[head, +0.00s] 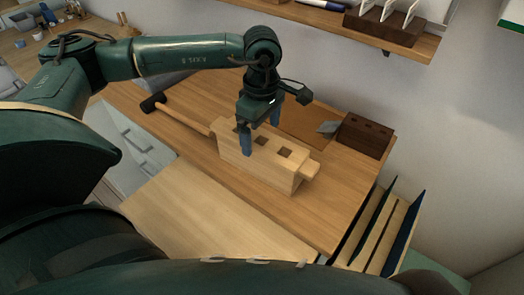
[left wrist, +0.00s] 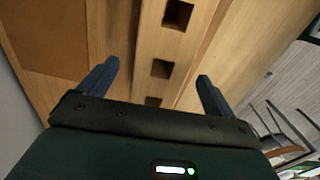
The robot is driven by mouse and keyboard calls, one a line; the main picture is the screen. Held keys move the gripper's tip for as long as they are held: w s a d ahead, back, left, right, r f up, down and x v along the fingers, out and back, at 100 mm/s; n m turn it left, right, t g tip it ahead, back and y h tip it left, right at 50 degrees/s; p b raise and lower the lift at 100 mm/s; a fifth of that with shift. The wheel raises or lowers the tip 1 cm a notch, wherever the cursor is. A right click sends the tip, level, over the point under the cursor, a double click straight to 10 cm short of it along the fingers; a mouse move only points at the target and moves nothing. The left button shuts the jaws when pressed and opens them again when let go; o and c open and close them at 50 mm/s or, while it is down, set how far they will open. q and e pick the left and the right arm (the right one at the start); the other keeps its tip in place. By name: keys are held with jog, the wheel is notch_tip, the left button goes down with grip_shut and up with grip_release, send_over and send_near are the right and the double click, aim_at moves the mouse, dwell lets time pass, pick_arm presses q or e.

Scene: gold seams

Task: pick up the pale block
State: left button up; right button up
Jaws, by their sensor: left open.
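The pale block (head: 275,172) is a long light-wood bar with square holes along its top. It lies on the wooden worktop in the head view. My left gripper (head: 261,138) is over its left half and points down, open and empty. One blue finger shows against the block's near face, the other beyond its top. In the left wrist view the block (left wrist: 150,40) runs between the two fingers of the left gripper (left wrist: 155,80), with a gap on each side. I cannot tell how far down the fingertips reach. My right gripper is not in view.
A black-headed mallet (head: 152,103) lies left of the block, its handle reaching toward it. A dark brown holed block (head: 367,136) and a brown mat (head: 303,122) lie behind. A shelf (head: 330,22) hangs on the wall. Upright boards (head: 383,228) stand at right. The near worktop (head: 205,215) is clear.

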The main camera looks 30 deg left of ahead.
pick_arm(q)
notch_tip(320, 180, down, 8)
jog(key=shift+s+r+p, duration=0.1)
jog(key=shift+r+p, duration=0.15)
jog(key=shift+p, duration=0.45)
jog(key=shift+c, duration=0.2)
jog(key=shift+r, duration=0.1)
jog(key=c, duration=1.5)
